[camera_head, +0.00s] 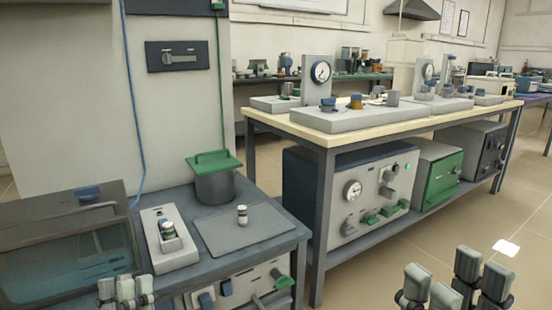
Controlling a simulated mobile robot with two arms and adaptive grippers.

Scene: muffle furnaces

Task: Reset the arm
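My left gripper (126,290) shows at the bottom left edge, in front of the near bench. Its fingertips look close together, and I cannot tell whether it is open or shut. My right gripper (455,283) is at the bottom right, above the bare floor. Its grey-green fingertips stand apart, with nothing visible between them. Both grippers point upward in the picture, and most of both arms is out of view.
The near bench (272,238) holds a dark pot with a green lid (214,180), a white block (168,240), a small vial (242,215) and a glass-fronted box (70,255). A wooden-topped table (330,138) carries gauges. Floor (405,262) is free at right.

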